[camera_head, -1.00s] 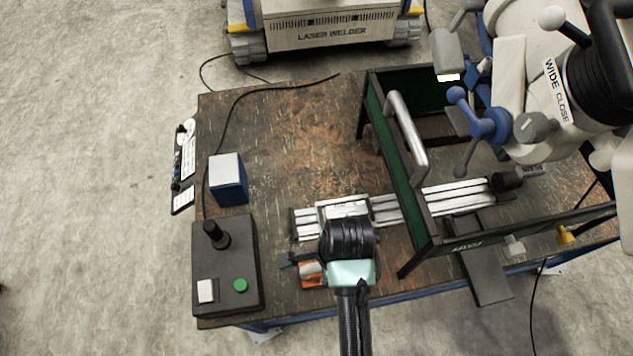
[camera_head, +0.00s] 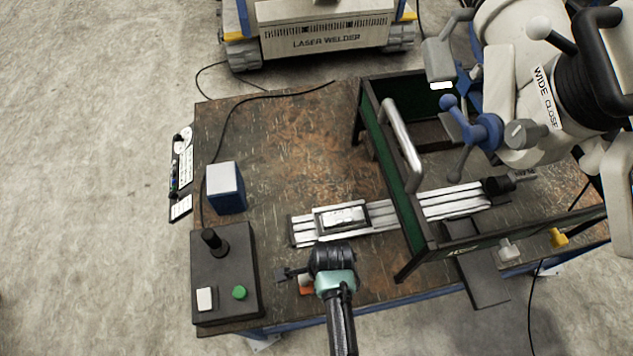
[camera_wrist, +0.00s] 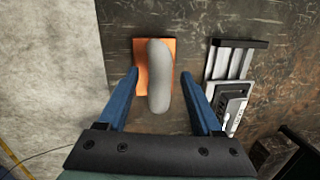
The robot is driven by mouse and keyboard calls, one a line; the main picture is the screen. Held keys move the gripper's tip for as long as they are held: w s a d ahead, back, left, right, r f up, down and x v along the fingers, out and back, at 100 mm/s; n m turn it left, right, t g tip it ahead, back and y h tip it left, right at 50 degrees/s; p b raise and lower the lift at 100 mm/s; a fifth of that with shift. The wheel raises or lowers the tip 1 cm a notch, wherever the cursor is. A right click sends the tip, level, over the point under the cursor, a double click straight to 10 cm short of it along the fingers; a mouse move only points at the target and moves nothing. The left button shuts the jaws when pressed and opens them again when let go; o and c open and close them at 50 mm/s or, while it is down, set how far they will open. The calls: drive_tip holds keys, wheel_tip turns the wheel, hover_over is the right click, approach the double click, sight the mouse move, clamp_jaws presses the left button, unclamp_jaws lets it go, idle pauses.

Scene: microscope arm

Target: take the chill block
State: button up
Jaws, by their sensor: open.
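The chill block, which I take to be the orange plate (camera_wrist: 142,68) with a rounded grey grip on top, lies on the worn dark table near its front edge. In the head view a small part of its orange (camera_head: 305,290) shows; my arm hides the rest. My gripper (camera_wrist: 159,78) is open, its two blue fingers on either side of the grey grip, with gaps on both sides. I cannot tell how far the fingertips are above the table.
A silver rail (camera_head: 380,218) with a labelled carriage lies behind my gripper. A black-framed enclosure (camera_head: 405,205) stands to the right, under the large microscope head (camera_head: 515,75). A control box with joystick (camera_head: 222,285) and a blue-white box (camera_head: 226,190) stand left.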

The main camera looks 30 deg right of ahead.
clamp_jaws()
idle(0.3)
idle(1.1)
drive_tip(key=shift+w+r, duration=0.15)
